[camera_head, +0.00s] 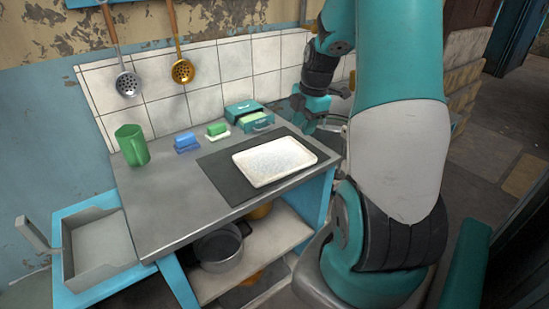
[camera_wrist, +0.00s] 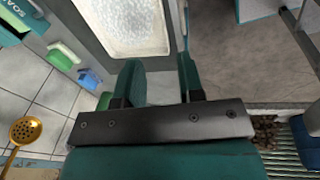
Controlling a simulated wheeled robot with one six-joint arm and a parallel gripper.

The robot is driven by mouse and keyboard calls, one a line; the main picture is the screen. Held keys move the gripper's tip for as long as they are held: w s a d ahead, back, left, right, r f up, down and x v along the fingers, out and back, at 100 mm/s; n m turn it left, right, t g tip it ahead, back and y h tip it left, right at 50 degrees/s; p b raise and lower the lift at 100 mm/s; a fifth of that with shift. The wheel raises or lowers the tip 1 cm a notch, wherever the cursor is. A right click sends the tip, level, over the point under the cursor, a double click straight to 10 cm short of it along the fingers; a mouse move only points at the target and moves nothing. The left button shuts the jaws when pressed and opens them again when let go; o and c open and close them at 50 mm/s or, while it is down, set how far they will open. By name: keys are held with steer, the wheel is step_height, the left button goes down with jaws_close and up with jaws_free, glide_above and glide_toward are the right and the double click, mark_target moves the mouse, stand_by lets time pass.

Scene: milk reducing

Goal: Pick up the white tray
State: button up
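The white tray (camera_head: 274,161) lies flat on a dark mat (camera_head: 224,180) on the grey counter. It has a raised rim and a pale speckled inside. In the wrist view the tray (camera_wrist: 126,27) shows at the top, beyond my fingertips and a little left of the gap between them. My gripper (camera_wrist: 158,72) is open, with two teal fingers apart and nothing between them. In the head view my gripper (camera_head: 308,112) is at the back right of the counter, behind the tray and apart from it. Its fingers are hard to make out there.
A pot (camera_head: 220,248) sits on the shelf below. The counter's front left is clear.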

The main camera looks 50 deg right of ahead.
glide_above(289, 171)
steer(key=f, duration=0.7)
steer(key=s+f, duration=0.1)
steer(key=f, duration=0.3)
steer(key=shift+d+f+p, duration=0.2)
steer(key=shift+d+p, duration=0.1)
steer(key=shift+d, duration=0.1)
steer(key=f, duration=0.3)
steer(key=w+f+p, duration=0.1)
steer(key=f, duration=0.1)
steer(key=shift+a, duration=0.3)
steer(key=shift+c, duration=0.2)
steer(key=shift+s, duration=0.1)
jaws_close()
